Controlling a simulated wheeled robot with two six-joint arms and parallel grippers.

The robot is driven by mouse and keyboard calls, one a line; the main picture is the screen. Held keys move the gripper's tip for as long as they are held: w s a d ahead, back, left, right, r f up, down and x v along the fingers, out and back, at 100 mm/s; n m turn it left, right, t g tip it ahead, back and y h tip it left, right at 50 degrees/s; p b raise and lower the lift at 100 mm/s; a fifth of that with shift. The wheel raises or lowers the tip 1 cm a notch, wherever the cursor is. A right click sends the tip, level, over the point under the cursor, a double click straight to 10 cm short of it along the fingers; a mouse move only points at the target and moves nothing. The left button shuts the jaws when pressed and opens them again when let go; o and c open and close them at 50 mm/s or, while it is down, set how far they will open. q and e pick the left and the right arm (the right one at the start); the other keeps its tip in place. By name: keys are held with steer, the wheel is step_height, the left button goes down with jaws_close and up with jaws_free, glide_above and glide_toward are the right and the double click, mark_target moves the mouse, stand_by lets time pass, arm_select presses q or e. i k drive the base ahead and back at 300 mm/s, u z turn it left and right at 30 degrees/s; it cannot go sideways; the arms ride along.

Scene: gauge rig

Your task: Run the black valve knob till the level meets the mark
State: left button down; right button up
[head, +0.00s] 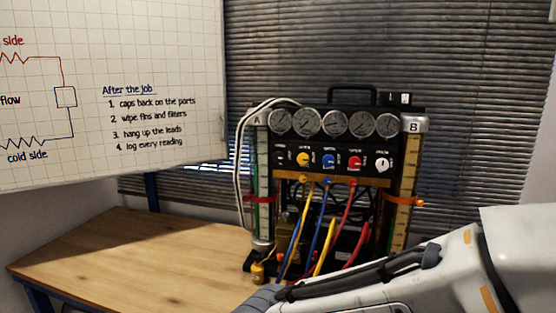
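The gauge rig (340,140) stands on the wooden bench. Its row of knobs has the black valve knob (280,158) at the far left, dark on a dark panel, so its pointer cannot be read. Sight tube A (264,165) is on the left and tube B (407,165) on the right. A red band crosses tube A and an orange marker (404,201) sits on tube B. The liquid levels are too small to tell. My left gripper is not in view.
Yellow, blue and red hoses (324,220) hang from the panel in front of the rig. White hoses (240,150) loop at its left. The wooden bench (130,260) is clear at left. A whiteboard (110,80) hangs above it.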

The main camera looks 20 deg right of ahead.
mark_target(279, 156)
steer(key=k, duration=0.5)
steer(key=u, duration=1.8)
steer(key=i, duration=1.25)
steer(key=z, duration=2.3)
